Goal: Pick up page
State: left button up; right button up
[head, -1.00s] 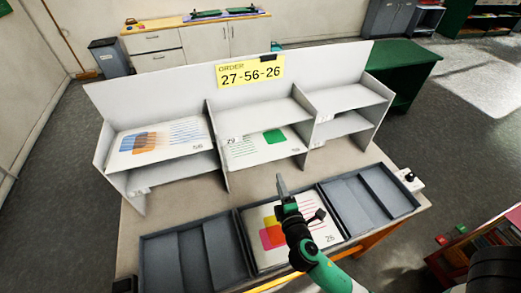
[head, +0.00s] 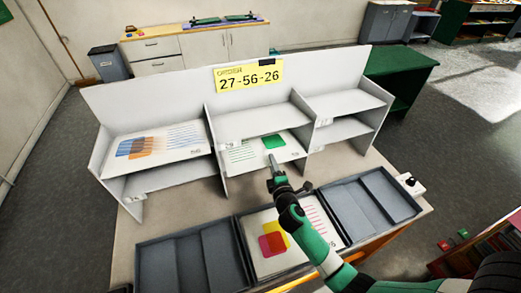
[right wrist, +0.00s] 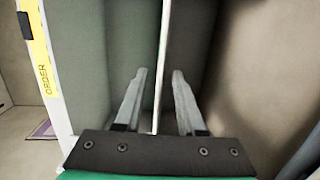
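Several pages are in view. One with a green patch (head: 273,142) lies in the lower middle compartment of the white rack. One with blue and orange shapes (head: 150,147) lies in the upper left compartment. One with red and yellow shapes (head: 272,244) lies in the middle tray, partly hidden by my right arm. My right gripper (head: 270,160) is at the front of the lower middle compartment. In the right wrist view its fingers (right wrist: 158,75) are apart, with a thin pale edge (right wrist: 160,60) between them. I cannot tell whether that is page or shelf. My left gripper is not in view.
A yellow order card (head: 248,75) reading 27-56-26 is on the rack's back panel. Grey trays, left (head: 172,265) and right (head: 385,195), flank the middle tray and look empty. Rack dividers (head: 217,160) stand beside the gripper. The right compartments look empty.

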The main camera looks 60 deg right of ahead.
grip_shut()
jog(key=shift+s+r, duration=0.1)
jog(key=shift+r, duration=0.05)
dwell(0.4)
jog(key=shift+a+r+p, duration=0.15)
jog(key=shift+r+p, duration=0.15)
jog(key=shift+p, duration=0.1)
notch_tip(320, 180, up, 7)
jog(key=p, duration=0.4)
jog(key=shift+s+f, duration=0.1)
jog(key=shift+f, duration=0.1)
jog(key=s+f+v, duration=0.1)
jog(key=v, duration=0.8)
jog(key=s+d+f+v, duration=0.1)
jog(key=v, duration=0.9)
jog(key=shift+s+d+f, duration=0.15)
jog(key=shift+s+f, duration=0.15)
jog(key=shift+f, duration=0.15)
